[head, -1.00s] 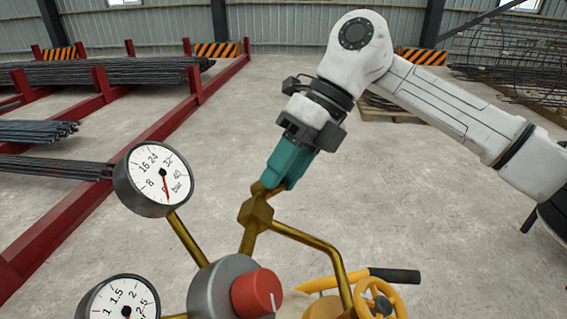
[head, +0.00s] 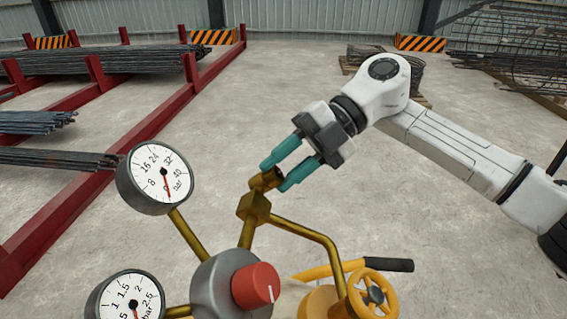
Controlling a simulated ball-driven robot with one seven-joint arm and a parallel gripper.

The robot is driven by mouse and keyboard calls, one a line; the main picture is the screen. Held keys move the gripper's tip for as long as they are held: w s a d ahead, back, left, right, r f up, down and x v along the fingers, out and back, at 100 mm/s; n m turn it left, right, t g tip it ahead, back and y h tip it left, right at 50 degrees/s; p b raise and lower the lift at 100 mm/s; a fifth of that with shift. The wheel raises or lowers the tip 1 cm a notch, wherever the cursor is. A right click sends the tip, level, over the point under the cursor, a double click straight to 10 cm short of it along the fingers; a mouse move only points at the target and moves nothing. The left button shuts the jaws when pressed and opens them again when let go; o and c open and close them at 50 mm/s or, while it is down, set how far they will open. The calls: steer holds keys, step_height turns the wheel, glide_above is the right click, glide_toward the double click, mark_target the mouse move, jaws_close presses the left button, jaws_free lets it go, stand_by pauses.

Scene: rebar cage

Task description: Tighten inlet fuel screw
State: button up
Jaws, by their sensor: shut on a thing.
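The brass inlet screw (head: 262,181) is the short, tilted cylinder at the top of the brass block (head: 254,206), near the middle of the head view. My gripper (head: 275,176) reaches it from the upper right. Its two teal fingers lie on either side of the screw's end and are shut on it. The fingers hide part of the screw, and its thread does not show. A brass pipe runs down from the block to the grey regulator body (head: 212,284) with a red knob (head: 255,286).
Two round gauges, an upper one (head: 155,178) and a lower one (head: 126,300), stand at left. A bent brass pipe (head: 318,238) and a yellow handwheel (head: 374,296) are at right. Red racks (head: 130,141) with rebar stand behind left. Open concrete floor lies around.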

steer(key=shift+d+m+y, duration=0.1)
steer(key=shift+m+y, duration=0.3)
steer(key=shift+m, duration=0.6)
steer(key=o, duration=0.8)
steer(key=shift+c, duration=0.2)
steer(key=b+v, duration=0.3)
steer(key=v, duration=0.8)
steer(key=shift+s+f, duration=0.1)
